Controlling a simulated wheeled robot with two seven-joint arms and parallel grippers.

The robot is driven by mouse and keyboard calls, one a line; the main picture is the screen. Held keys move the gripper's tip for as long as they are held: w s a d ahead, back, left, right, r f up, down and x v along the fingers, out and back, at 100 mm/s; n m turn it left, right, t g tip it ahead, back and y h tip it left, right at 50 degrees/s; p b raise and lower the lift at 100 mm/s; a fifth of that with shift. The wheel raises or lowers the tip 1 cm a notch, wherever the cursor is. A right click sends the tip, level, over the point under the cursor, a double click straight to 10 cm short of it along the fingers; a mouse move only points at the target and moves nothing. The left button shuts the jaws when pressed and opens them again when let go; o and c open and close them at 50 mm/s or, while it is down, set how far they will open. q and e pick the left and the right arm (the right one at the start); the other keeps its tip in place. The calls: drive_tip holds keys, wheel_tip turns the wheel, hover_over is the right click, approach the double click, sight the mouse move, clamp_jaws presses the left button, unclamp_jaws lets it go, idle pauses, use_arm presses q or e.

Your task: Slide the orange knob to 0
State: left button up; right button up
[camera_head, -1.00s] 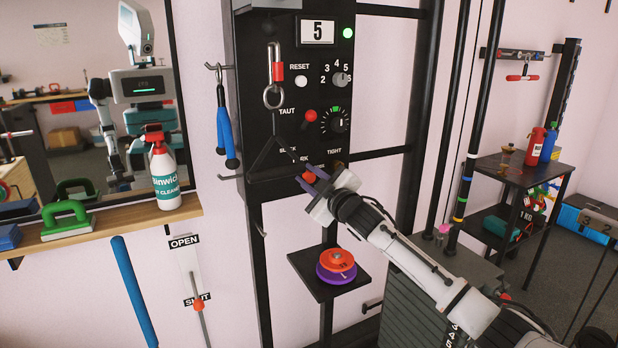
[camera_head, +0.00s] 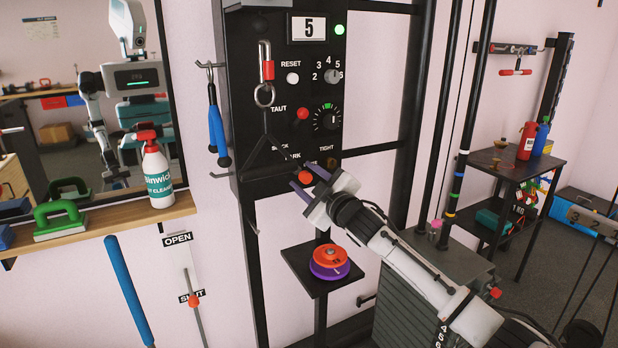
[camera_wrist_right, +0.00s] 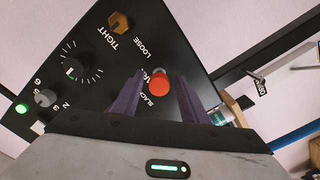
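The black panel (camera_head: 285,60) carries a round orange-red knob (camera_head: 305,175) at its lower part, near small lettering that is partly hidden. My right gripper (camera_head: 302,177) is at this knob, with its two purple fingers apart. In the right wrist view the orange knob (camera_wrist_right: 160,85) shows between the open fingers (camera_wrist_right: 160,98), with gaps on both sides; I cannot tell how deep it sits between them. A similar red knob (camera_head: 302,113) is higher on the panel, beside TAUT. No 0 mark is readable. My left gripper is not in view.
A carabiner with a ring (camera_head: 265,90) hangs at the panel's left. Below my right gripper is a small shelf (camera_head: 300,272) with orange and purple discs (camera_head: 330,262). An OPEN/SHUT slider with an orange knob (camera_head: 194,300) is on the wall at left. A spray bottle (camera_head: 157,175) stands on a ledge.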

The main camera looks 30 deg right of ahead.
drive_tip(key=shift+s, duration=0.1)
drive_tip(key=shift+s, duration=0.3)
drive_tip(key=s, duration=0.6)
drive_tip(key=shift+s+b, duration=0.35)
drive_tip(key=shift+a, duration=0.1)
